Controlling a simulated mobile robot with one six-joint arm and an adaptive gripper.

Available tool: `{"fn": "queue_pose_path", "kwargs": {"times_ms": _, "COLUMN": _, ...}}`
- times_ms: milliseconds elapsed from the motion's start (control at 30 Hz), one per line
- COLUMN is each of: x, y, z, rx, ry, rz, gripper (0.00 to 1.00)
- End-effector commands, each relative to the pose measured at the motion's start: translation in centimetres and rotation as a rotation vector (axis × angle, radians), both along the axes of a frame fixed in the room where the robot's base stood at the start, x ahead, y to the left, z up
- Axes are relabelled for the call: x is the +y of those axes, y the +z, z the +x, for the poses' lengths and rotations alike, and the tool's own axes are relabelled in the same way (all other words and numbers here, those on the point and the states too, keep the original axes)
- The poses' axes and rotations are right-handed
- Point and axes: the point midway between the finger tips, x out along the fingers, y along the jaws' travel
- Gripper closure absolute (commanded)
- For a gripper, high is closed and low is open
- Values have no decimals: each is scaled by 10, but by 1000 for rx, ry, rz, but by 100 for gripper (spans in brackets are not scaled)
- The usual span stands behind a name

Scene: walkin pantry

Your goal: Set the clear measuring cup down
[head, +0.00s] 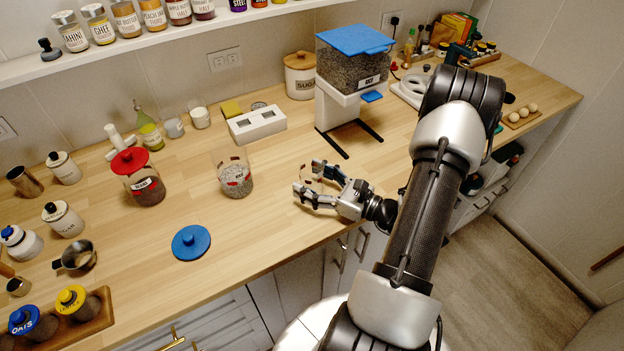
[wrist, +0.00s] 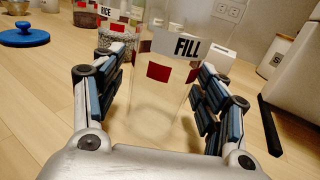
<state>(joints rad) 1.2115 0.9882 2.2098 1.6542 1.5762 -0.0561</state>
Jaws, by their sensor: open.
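The clear measuring cup (wrist: 158,100) has a FILL label and red squares, and looks empty. It stands upright between the open fingers of my gripper (wrist: 162,68), and its base appears to rest on the wooden counter. A gap shows between the cup and the fingers on both sides in the wrist view. In the head view my gripper (head: 307,179) is low over the counter near its front edge, fingers spread. The cup is hard to make out there, see-through and partly behind the fingers.
An open glass jar (head: 236,178) of grain stands left of my gripper. A blue lid (head: 191,242) lies on the counter (head: 270,235). The rice dispenser (head: 350,75) stands behind. A red-lidded jar (head: 140,178) is farther left. Bare counter lies between gripper and blue lid.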

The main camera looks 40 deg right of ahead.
Motion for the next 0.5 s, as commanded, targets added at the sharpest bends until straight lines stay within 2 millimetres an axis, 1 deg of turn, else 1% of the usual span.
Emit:
{"fn": "queue_pose_path", "kwargs": {"times_ms": 167, "x": 0, "y": 5, "z": 0, "rx": 0, "ry": 0, "rz": 0, "gripper": 33}}
{"fn": "queue_pose_path", "kwargs": {"times_ms": 233, "x": -3, "y": 4, "z": -7, "rx": 0, "ry": -4, "rz": 1, "gripper": 33}}
{"fn": "queue_pose_path", "kwargs": {"times_ms": 367, "x": -10, "y": 5, "z": -31, "rx": 0, "ry": -8, "rz": 1, "gripper": 33}}
{"fn": "queue_pose_path", "kwargs": {"times_ms": 500, "x": -19, "y": 5, "z": -61, "rx": 0, "ry": -8, "rz": 0, "gripper": 33}}
